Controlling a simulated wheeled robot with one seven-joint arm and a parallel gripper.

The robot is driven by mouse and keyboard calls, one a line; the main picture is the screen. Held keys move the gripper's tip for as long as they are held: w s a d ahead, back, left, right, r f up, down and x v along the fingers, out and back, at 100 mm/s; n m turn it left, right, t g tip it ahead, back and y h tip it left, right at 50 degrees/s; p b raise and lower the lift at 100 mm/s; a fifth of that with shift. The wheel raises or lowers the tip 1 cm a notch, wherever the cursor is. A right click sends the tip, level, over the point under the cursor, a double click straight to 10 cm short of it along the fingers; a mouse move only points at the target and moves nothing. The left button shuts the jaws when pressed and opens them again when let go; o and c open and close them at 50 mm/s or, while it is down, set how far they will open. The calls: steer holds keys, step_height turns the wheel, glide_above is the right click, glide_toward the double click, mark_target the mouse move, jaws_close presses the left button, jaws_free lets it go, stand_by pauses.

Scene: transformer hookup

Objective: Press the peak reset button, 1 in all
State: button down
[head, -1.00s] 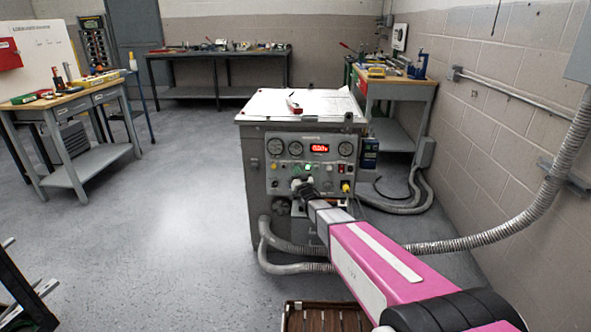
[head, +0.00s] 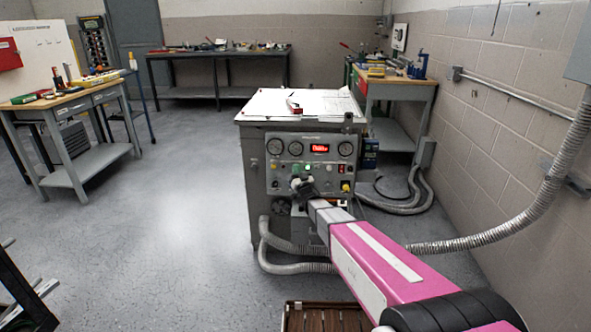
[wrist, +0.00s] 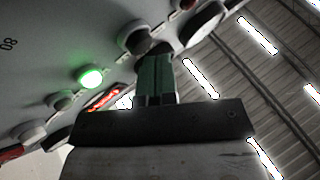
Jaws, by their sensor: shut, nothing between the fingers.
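The grey test cabinet's front panel (head: 274,180) carries round gauges, a red lit display (head: 319,148) and a row of small buttons and knobs. My gripper (head: 297,183) is at the panel's lower middle and covers part of it. In the wrist view my gripper's green fingers (wrist: 155,57) are together and empty. Their tips are close to a dark round control (wrist: 135,36); I cannot tell whether they touch it. A green lit button (wrist: 90,78) is left of the fingers. The red display (wrist: 105,98) shows in part behind them. I cannot read which control is the peak reset button.
Papers and a red-and-white item lie on the cabinet top (head: 265,104). Grey conduit (head: 455,245) runs along the right wall and floor. A workbench (head: 395,88) stands behind right, another (head: 75,115) at left. The floor on the left is open.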

steer(key=shift+w+f, duration=0.1)
steer(key=shift+w, duration=0.35)
stand_by(0.6)
steer(key=shift+s, duration=0.85)
steer(key=shift+s, duration=0.1)
steer(key=s, duration=0.2)
steer(key=s+r, duration=0.1)
steer(key=s, duration=0.1)
steer(key=shift+s+a, duration=0.1)
steer(key=shift+s, duration=0.3)
stand_by(0.6)
